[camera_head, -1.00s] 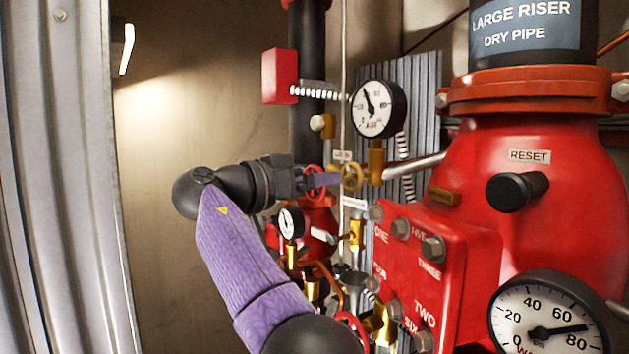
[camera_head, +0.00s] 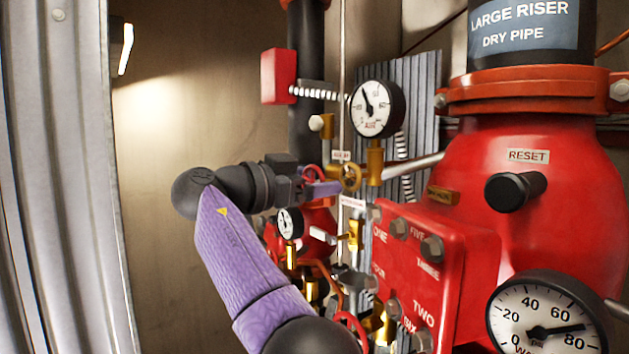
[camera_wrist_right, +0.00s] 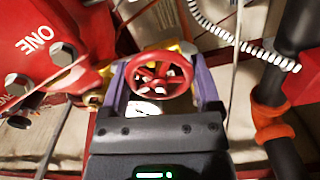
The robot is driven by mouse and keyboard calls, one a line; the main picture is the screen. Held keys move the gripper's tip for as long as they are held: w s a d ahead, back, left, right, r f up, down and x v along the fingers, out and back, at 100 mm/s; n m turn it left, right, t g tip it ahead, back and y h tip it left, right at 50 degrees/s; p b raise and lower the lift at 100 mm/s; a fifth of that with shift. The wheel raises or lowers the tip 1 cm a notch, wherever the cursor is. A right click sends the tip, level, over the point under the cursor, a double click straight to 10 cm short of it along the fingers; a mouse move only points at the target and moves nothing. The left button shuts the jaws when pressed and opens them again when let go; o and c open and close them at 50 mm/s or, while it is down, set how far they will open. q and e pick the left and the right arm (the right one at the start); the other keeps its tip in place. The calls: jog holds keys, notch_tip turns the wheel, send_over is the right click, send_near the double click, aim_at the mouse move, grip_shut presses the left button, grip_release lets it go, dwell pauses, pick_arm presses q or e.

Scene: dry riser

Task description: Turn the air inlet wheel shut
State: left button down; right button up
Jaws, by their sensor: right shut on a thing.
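A red handwheel (camera_head: 313,172) with spokes sits on the small piping left of the big red valve body. In the right wrist view the wheel (camera_wrist_right: 160,70) lies between the two purple fingers of my right gripper (camera_wrist_right: 160,84), one at each side of its rim. In the head view my right gripper (camera_head: 322,187) reaches in from the left, shut on this wheel and partly covering it. I cannot read which label belongs to the red wheel. My left gripper is not in view.
The red valve body (camera_head: 560,235) and its bolted cover (camera_head: 440,265) fill the right. An air gauge (camera_head: 377,108) sits above the wheels; a smaller gauge (camera_head: 290,222) and brass fittings crowd below. The wall (camera_head: 190,120) at left leaves free room.

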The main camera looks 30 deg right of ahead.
jog(key=shift+f, duration=0.2)
jog(key=o, duration=1.1)
jog(key=shift+c, duration=0.2)
jog(key=a, duration=0.7)
jog(key=shift+s+a, duration=0.25)
jog(key=shift+a, duration=0.1)
